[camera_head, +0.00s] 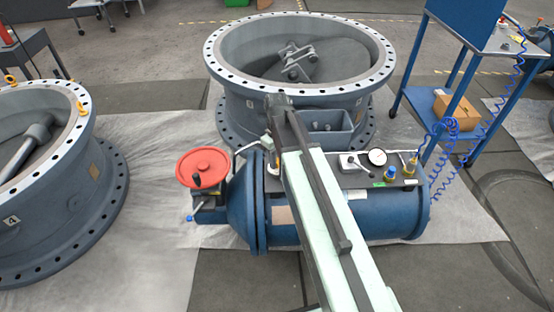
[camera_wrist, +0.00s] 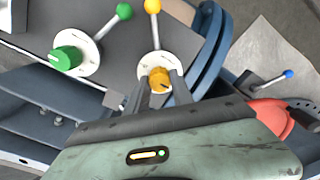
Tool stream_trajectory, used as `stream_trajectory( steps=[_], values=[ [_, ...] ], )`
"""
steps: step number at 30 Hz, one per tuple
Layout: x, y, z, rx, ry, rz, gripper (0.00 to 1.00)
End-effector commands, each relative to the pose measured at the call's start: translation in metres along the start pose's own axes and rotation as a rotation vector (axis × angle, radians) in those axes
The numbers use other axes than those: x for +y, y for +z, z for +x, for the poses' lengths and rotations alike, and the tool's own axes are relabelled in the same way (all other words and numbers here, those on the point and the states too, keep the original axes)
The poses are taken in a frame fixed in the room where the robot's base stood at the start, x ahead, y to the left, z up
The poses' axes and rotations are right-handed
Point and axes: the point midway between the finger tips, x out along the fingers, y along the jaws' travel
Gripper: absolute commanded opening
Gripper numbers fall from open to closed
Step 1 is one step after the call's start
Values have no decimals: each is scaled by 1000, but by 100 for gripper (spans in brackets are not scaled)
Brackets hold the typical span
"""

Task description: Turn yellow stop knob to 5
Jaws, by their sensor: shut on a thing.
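The yellow stop knob (camera_wrist: 159,76) is a small orange-yellow knob on a round white dial (camera_wrist: 146,64) in the wrist view. A dark mark shows on it, but I cannot read any numbers on the dial. My gripper (camera_wrist: 162,86) has one finger on each side of the knob and is shut on it. The fingers hide part of the knob and the lower dial. A lever with a yellow ball (camera_wrist: 153,6) stands above this dial. In the head view my arm covers most of the knob's area.
A green knob (camera_wrist: 66,56) on its own white dial sits to the left, with a green-ball lever (camera_wrist: 124,11). A red handwheel (camera_head: 203,167) stands left of the blue tank (camera_head: 390,218). A large grey valve ring (camera_head: 300,100) stands behind.

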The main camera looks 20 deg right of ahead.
Motion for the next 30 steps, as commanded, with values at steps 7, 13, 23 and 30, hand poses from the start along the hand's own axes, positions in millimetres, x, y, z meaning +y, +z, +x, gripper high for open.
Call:
stream_trajectory(
  steps=[7,13,23,30],
  values=[
    [1,0,0,1,1,154,0],
    [1,0,0,1,1,338,0],
    [2,0,0,2,1,645,0],
    [2,0,0,3,0,826,0]
  ],
)
